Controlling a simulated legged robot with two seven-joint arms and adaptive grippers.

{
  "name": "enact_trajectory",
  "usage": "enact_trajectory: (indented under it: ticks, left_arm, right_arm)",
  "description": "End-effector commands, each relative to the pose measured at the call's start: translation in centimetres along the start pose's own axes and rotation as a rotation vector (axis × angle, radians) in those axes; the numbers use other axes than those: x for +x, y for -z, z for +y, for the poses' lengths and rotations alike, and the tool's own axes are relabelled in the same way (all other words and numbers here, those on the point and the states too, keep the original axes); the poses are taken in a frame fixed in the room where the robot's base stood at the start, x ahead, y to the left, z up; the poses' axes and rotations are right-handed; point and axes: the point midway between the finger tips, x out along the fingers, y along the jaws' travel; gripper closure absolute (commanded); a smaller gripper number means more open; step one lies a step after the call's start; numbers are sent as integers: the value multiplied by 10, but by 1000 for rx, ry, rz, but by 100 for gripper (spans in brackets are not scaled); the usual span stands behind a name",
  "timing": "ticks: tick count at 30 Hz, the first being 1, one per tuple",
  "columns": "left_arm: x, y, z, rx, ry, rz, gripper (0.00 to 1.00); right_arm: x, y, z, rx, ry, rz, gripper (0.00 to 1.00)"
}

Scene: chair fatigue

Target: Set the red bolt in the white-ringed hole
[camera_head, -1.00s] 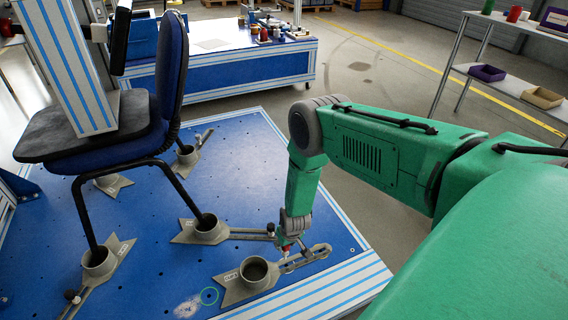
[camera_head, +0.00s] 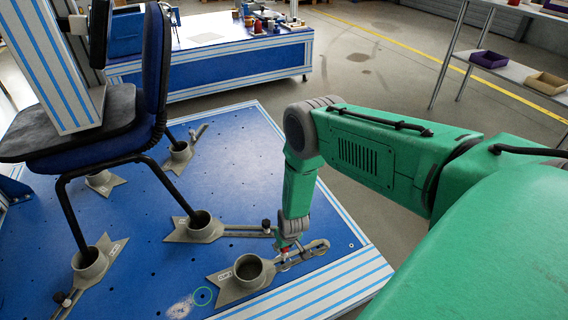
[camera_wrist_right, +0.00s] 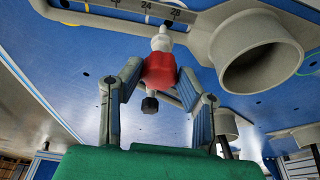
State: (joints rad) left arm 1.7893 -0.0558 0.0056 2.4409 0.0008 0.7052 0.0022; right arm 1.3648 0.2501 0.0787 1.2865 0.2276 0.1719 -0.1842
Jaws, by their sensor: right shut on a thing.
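My right gripper (camera_head: 284,250) is shut on the red bolt (camera_wrist_right: 160,70); its fingers also show in the wrist view (camera_wrist_right: 160,78). The bolt's pale tip points at the grey slotted bar of the nearest clamp (camera_wrist_right: 110,8), which carries scale marks. Whether the tip touches the bar I cannot tell. In the head view the bolt is a small red spot (camera_head: 285,251) over that clamp (camera_head: 220,287). A small pale-ringed hole (camera_head: 351,245) seems to lie near the blue plate's right corner. My left gripper is not in view.
A blue chair (camera_head: 155,75) stands with its legs in grey clamp cups on the blue plate (camera_head: 150,270). A green ring (camera_head: 202,296) marks the plate left of the near cup. A blue bench (camera_head: 215,70) and shelves (camera_head: 510,75) stand behind.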

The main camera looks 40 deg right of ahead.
Motion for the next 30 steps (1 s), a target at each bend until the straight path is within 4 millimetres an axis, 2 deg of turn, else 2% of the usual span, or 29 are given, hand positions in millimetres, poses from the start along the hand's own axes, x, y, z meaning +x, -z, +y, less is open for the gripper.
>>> enact_trajectory:
  ticks: [9,30]
  left_arm:
    - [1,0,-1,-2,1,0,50]
    - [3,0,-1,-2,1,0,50]
  right_arm:
    - [-1,-1,-8,-8,-7,4,94]
    - [-1,-1,-7,-6,-9,6,94]
